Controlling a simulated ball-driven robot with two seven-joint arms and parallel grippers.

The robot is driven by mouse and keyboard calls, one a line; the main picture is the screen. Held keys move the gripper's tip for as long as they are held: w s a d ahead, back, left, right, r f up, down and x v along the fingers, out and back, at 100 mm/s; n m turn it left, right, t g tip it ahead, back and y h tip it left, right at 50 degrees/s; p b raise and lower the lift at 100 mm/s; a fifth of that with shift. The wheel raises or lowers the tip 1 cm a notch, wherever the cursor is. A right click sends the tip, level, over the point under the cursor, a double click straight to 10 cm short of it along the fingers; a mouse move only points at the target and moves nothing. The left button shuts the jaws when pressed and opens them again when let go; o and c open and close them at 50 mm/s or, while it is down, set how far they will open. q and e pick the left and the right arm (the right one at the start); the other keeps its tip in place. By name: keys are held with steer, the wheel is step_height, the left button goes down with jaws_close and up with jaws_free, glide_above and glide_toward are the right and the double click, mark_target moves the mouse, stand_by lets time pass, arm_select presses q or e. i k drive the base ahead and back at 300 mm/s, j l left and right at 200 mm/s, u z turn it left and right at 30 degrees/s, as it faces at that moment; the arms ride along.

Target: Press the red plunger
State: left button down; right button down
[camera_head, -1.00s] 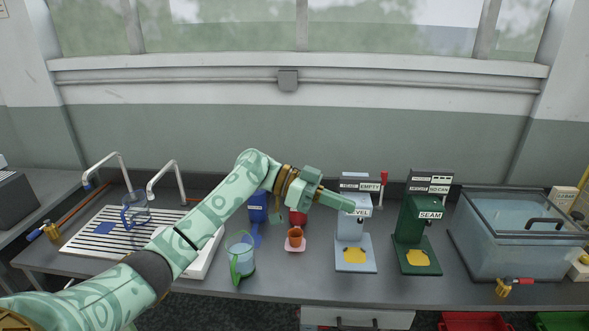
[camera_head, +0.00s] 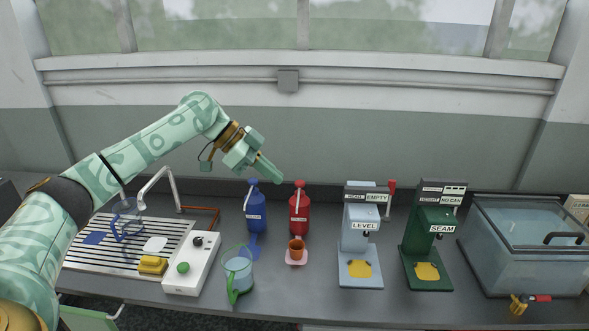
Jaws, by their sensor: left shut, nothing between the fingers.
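A red pump bottle (camera_head: 299,216) stands upright at the back of the counter, with its red plunger (camera_head: 299,186) on top. A brown-orange cup (camera_head: 296,246) on a pink saucer (camera_head: 296,260) stands in front of it. My left gripper (camera_head: 270,171) is shut and empty, tilted down to the right. Its tips show just left of and above the red plunger, apart from it in the picture; the depth between them is unclear. A blue pump bottle (camera_head: 255,214) stands to the left, below the gripper. My right gripper is out of view.
A clear jug with a green handle (camera_head: 238,270) and a white box with knobs (camera_head: 192,264) stand at front left. A glass tank (camera_head: 520,255) is far right.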

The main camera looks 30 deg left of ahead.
mark_target(299, 184)
steer(key=i+j, duration=1)
